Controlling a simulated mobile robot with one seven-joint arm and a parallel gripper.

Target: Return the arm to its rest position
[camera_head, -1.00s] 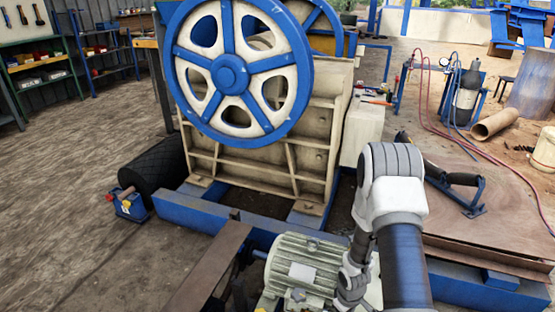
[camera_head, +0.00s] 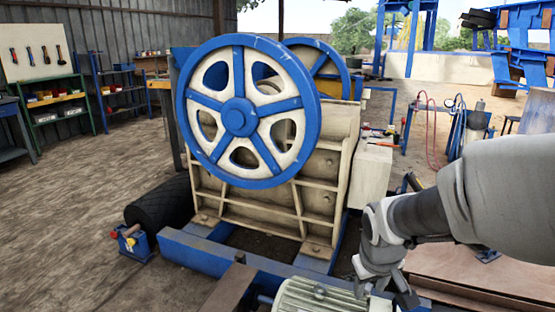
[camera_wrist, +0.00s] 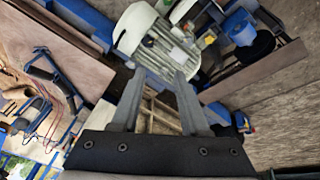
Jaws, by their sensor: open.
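My arm reaches in from the right edge of the head view, with my gripper (camera_head: 384,286) low at the right of the motor. In the wrist view my gripper (camera_wrist: 157,82) shows two grey fingers spread apart, with nothing between them. The green-grey electric motor (camera_head: 318,297) is cut off by the bottom edge of the head view. It also shows beyond the fingertips in the wrist view (camera_wrist: 158,42). The jaw crusher (camera_head: 275,185) with its blue and cream flywheel (camera_head: 238,117) stands behind and left of my gripper.
A blue base frame (camera_head: 195,250) runs under the crusher. Shelves (camera_head: 52,106) stand at the back left. A blue stand with red hoses (camera_head: 432,125) is at right. The left floor is mostly clear.

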